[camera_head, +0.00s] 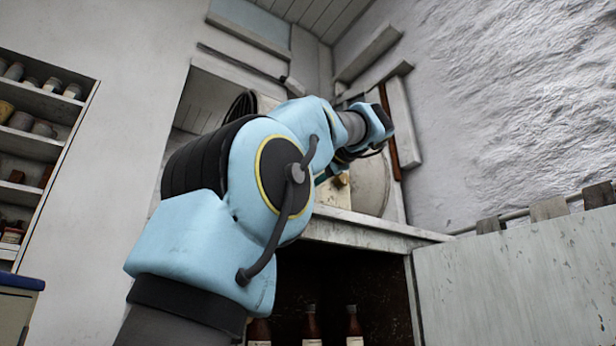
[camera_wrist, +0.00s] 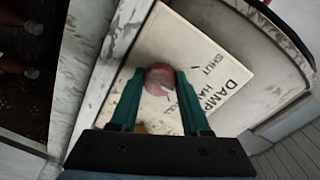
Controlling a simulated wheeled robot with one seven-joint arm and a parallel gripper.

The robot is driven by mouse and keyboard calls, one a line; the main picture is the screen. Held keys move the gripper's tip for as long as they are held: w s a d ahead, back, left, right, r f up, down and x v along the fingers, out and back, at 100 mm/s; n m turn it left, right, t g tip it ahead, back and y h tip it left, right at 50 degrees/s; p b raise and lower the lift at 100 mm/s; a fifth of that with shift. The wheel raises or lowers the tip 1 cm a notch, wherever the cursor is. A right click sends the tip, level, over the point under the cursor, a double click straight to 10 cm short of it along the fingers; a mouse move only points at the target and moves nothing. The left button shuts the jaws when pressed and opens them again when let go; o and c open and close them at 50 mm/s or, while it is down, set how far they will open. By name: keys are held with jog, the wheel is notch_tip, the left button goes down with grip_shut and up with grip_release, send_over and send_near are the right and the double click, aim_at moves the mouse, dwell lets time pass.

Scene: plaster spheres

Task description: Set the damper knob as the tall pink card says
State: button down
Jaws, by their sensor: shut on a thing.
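The damper knob (camera_wrist: 158,72) is a round reddish-brown knob on a cream panel (camera_wrist: 172,38) in the wrist view. A small pale mark shows at its lower right edge. My gripper (camera_wrist: 160,82) has its two green fingers shut on the knob, one on each side. Black lettering on the panel slants; I can read "SHUT", "HA" and "DAMP", with the rest cut off by my right finger. Where the knob points among the words I cannot tell. In the head view my arm hides the knob. I do not see a tall pink card in either view.
In the head view a pale shelf edge (camera_head: 375,222) runs below the panel area, with several bottles (camera_head: 312,325) in the dark space under it. A rough white wall (camera_head: 500,110) stands at right. Shelves of jars (camera_head: 45,105) stand at left.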

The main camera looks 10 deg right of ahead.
dwell(0.3)
jog(key=shift+c, duration=1.9)
grip_release()
jog(key=b+v, duration=0.3)
jog(key=v, duration=0.8)
jog(key=shift+f, duration=0.1)
